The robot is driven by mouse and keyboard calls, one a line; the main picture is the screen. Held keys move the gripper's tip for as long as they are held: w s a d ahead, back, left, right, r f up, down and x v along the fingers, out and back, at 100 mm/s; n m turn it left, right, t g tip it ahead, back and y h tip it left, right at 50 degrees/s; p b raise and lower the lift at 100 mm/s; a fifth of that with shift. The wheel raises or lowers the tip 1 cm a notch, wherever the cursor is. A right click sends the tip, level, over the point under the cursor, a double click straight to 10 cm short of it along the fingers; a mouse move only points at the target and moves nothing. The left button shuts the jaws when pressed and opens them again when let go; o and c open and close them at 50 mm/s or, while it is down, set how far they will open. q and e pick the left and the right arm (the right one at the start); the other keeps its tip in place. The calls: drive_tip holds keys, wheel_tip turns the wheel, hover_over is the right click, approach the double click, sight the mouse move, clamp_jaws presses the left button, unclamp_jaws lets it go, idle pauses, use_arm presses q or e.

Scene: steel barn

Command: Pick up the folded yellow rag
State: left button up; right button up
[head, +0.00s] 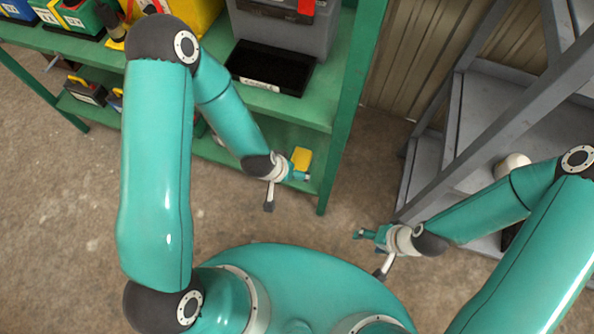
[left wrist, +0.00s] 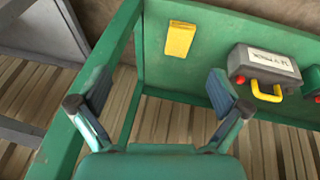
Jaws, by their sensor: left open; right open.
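The folded yellow rag (head: 301,158) lies flat on the lower green shelf, near its right end. It also shows in the left wrist view (left wrist: 180,38), near the top, beyond my fingertips and a little right of midway between them. My left gripper (head: 304,177) is just in front of the rag in the head view, close to the shelf. In the left wrist view its two fingers (left wrist: 160,78) are spread wide with nothing between them. My right gripper (head: 360,234) is open and empty, over the floor to the right of the green shelf.
The green shelf's corner post (head: 350,100) stands right of the rag. A grey case with a yellow handle (left wrist: 265,68) lies on the same shelf. A black tray (head: 270,68) sits on the shelf above. A grey metal rack (head: 470,110) stands at the right. Concrete floor between is clear.

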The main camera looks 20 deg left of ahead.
use_arm(q)
drive_tip(key=w+a+f+t+y+b, duration=0.2)
drive_tip(key=w+f+b, duration=0.4)
drive_tip(key=f+b, duration=0.2)
drive_tip(key=m+b, duration=0.1)
drive_tip(key=b, duration=0.4)
hover_over(300, 161)
drive_tip(key=s, duration=0.3)
drive_tip(key=f, duration=1)
drive_tip(key=shift+w+a+f, duration=0.1)
drive_tip(key=shift+w+a, duration=0.05)
drive_tip(key=shift+a, duration=0.15)
drive_tip(key=b+x, duration=0.1)
drive_tip(key=x, duration=0.3)
drive_tip(key=shift+d, duration=0.2)
drive_tip(key=shift+w+f+b, duration=0.3)
drive_tip(key=shift+f+b, duration=0.05)
drive_tip(key=shift+f, duration=0.05)
use_arm(e)
wheel_tip(300, 161, down, 18)
use_arm(q)
drive_tip(key=shift+f, duration=0.25)
drive_tip(key=c, duration=1.2)
